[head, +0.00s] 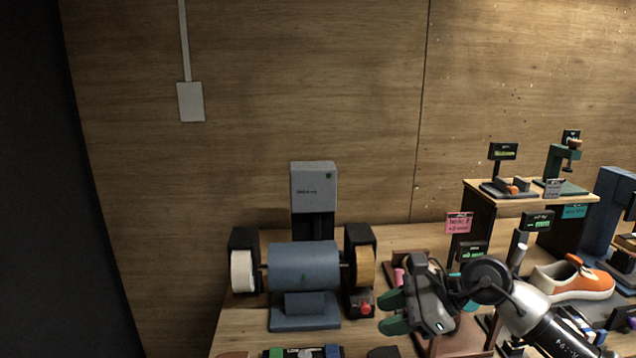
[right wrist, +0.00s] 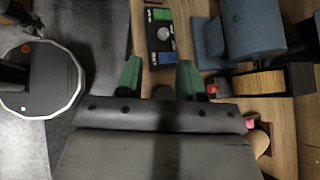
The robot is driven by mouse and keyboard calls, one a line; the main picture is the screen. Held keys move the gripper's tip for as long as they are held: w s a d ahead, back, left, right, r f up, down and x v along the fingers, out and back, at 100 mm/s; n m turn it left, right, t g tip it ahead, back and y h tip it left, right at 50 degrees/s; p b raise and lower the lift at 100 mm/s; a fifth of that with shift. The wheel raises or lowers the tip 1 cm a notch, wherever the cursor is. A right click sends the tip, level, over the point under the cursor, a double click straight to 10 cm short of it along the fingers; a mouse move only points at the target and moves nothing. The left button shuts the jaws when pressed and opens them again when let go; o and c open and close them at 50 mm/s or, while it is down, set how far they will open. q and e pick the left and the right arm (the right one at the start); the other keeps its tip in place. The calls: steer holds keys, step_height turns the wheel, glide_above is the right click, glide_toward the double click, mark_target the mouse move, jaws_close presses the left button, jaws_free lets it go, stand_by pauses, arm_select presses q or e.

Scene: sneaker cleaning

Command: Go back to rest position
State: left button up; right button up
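My right gripper (head: 394,313) reaches in from the lower right over the workbench, near the grinding machine's right side. Its two green fingers stand apart with nothing between them; they also show spread in the right wrist view (right wrist: 160,78). An orange and white sneaker (head: 572,279) sits on a dark mat at the right, beyond my right forearm and apart from the gripper.
A blue bench grinder (head: 303,266) with side wheels and a red button (head: 366,308) stands left of my gripper. A small panel with colored blocks (head: 303,352) lies at the front edge. A raised wooden shelf (head: 530,195) and several labelled signs crowd the right. A wooden wall closes the back.

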steer(key=s+a+r+m+t+y, duration=0.3)
steer(key=s+a+r+m+y, duration=0.1)
steer(key=a+m+y, duration=0.35)
steer(key=s+d+f+n+t+h, duration=0.2)
steer(key=d+f+n+t+h, duration=0.45)
steer(key=n, duration=1.15)
steer(key=s+d+f+n+t+h, duration=0.2)
steer(key=d+f+n+t+h, duration=0.4)
steer(key=n+h, duration=0.85)
steer(key=s+d+f+m+g+y, duration=0.25)
steer(key=s+f+g, duration=0.45)
steer(key=s, duration=0.4)
steer(key=s+d+f+m+g+y, duration=0.1)
steer(key=s+f+m+g, duration=0.2)
steer(key=s+f+g, duration=0.6)
step_height(320, 180, down, 25)
steer(key=s, duration=0.2)
steer(key=s+d+f+g, duration=0.1)
steer(key=s+d+f, duration=0.1)
steer(key=s+f, duration=1.3)
steer(key=shift+s+d+f+n+h, duration=0.3)
steer(key=shift+s+d+n, duration=0.1)
steer(key=shift+s, duration=0.15)
